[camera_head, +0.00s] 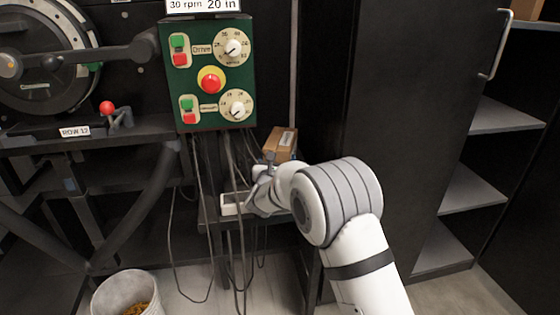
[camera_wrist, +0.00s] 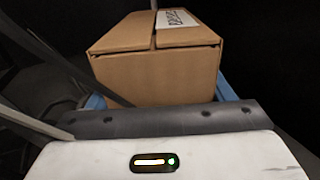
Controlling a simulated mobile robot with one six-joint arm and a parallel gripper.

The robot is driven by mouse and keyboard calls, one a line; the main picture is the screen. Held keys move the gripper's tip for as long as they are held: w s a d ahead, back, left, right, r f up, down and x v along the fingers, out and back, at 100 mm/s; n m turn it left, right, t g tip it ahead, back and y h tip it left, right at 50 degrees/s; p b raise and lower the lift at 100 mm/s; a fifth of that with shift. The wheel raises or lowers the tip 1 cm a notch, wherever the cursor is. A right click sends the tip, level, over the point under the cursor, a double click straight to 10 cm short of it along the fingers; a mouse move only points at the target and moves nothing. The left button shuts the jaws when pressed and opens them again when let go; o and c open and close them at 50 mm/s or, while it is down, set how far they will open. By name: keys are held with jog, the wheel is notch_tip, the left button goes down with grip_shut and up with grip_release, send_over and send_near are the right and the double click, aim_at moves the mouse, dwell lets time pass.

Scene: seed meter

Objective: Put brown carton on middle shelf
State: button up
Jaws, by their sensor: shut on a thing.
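The brown carton (camera_head: 281,141) is a cardboard box with a white label on top, just right of the green control box. It also fills the upper middle of the wrist view (camera_wrist: 155,78). My gripper (camera_head: 268,168) is shut on it, with blue finger pads (camera_wrist: 226,90) showing at its lower sides. I cannot tell if the carton's underside touches anything. The shelf unit at the right has several grey shelves, including an upper one (camera_head: 505,115), a middle shelf (camera_head: 474,190) and a low one (camera_head: 440,252).
The green control box (camera_head: 207,130) hangs left of the carton, with loose cables below. A white tray (camera_head: 234,204) sits by my gripper. A dark door with a handle (camera_head: 497,45) stands between my arm and the shelves. A bucket (camera_head: 124,284) stands on the floor.

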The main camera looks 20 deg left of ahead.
jog(key=o, duration=1.5)
jog(key=shift+s+r+p, duration=0.1)
jog(key=shift+r+p, duration=0.05)
jog(key=shift+p, duration=0.2)
jog(key=s, duration=0.4)
jog(key=s+d+p, duration=0.1)
jog(key=s, duration=0.3)
jog(key=s+d, duration=0.1)
jog(key=s, duration=0.2)
jog(key=shift+s, duration=0.4)
